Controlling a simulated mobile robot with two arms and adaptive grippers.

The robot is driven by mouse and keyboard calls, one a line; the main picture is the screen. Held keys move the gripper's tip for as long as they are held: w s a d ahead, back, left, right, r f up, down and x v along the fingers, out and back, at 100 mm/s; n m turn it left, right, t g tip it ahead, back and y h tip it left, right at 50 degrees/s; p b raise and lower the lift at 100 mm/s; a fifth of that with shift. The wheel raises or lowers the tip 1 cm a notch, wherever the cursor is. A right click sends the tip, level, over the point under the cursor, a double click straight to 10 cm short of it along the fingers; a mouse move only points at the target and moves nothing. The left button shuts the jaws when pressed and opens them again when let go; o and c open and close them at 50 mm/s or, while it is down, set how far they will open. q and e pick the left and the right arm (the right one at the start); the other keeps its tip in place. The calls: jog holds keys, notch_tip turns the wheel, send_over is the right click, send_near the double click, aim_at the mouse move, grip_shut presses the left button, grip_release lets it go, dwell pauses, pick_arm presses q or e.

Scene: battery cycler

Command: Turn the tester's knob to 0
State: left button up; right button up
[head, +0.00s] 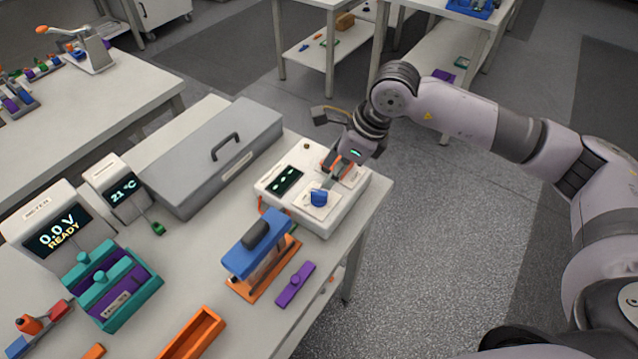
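The tester appears to be the white box (333,219) near the right edge of the table, with a dark green-lit display (286,181). Its blue knob (319,198) sits on a pale square plate on the top face; the dial marks and pointer are too small to read. My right gripper (328,182) reaches in from the right, low over the box, its fingers just behind the knob. I cannot tell whether they touch it or how far apart they are. The gripper hides part of the box's top. My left gripper is not in view.
A grey lidded case (215,155) stands left of the tester. A blue and orange device (258,252) and a purple bar (295,284) lie in front. A meter (52,235) reading 0.0 V READY stands far left, behind a teal holder (140,313). Floor is open to the right.

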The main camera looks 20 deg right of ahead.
aim_at(317, 192)
jog(key=p+x, duration=0.1)
jog(key=x, duration=0.7)
jog(key=shift+p, duration=0.35)
grip_shut()
